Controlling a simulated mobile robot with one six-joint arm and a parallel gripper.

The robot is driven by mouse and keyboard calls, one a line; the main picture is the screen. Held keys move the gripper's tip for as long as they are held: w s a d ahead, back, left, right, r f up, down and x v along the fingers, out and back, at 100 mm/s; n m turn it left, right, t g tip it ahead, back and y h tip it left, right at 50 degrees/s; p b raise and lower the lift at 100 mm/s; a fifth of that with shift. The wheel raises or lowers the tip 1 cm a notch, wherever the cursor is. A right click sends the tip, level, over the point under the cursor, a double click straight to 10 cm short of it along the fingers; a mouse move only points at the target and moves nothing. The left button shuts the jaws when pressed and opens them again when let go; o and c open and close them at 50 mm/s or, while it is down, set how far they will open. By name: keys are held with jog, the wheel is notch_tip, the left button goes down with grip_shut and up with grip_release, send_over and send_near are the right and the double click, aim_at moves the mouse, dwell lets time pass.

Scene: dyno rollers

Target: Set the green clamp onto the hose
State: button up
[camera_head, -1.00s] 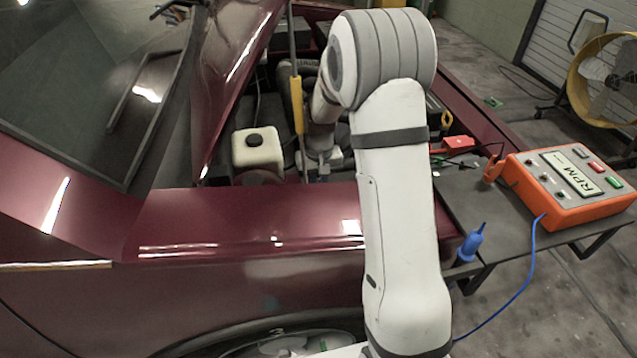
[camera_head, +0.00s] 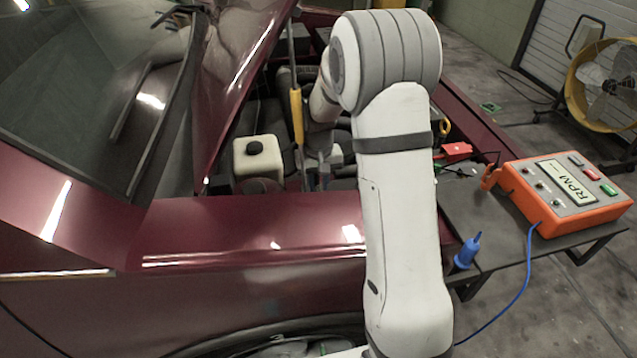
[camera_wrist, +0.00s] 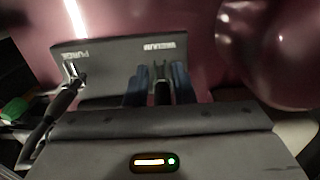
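In the wrist view my gripper (camera_wrist: 160,88) reaches toward a dark panel marked PURGE and VACUUM, its two blue fingers below the VACUUM label. A dark, fork-topped piece stands between the fingers; I cannot tell whether they grip it. A black hose (camera_wrist: 52,112) runs down and left from the fitting under PURGE. A green item (camera_wrist: 15,110) lies at the far left edge, apart from my gripper; it may be the green clamp, but it is blurred. In the head view my fingertips are not clear inside the engine bay, beyond my arm.
The dark red car's open hood and fender (camera_head: 250,225) border the bay. A white reservoir (camera_head: 257,157) stands left of my gripper. An orange RPM box (camera_head: 565,195) and a blue nozzle (camera_head: 468,250) are on a side shelf. A yellow fan (camera_head: 603,85) stands behind.

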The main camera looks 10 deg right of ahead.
aim_at(319, 190)
jog(key=shift+o, duration=1.2)
jog(key=shift+r, duration=0.1)
notch_tip(319, 190, up, 8)
jog(key=shift+f, duration=0.2)
jog(key=shift+r, duration=0.1)
jog(key=s+d+r+t+p, duration=0.1)
jog(key=s+d+r+p, duration=0.1)
jog(key=s+r, duration=0.45)
jog(key=s+a+r+p, duration=0.1)
jog(key=s+r, duration=0.2)
jog(key=s, duration=0.6)
jog(key=s+r+t+p, duration=0.1)
jog(key=s+r, duration=0.2)
jog(key=s, duration=0.7)
jog(key=shift+s+a+r+t+p, duration=0.25)
jog(key=shift+s+a+t+p, duration=0.05)
jog(key=shift+a+p, duration=0.1)
jog(key=shift+o, duration=0.2)
jog(key=shift+s+f, duration=0.15)
jog(key=shift+s, duration=0.15)
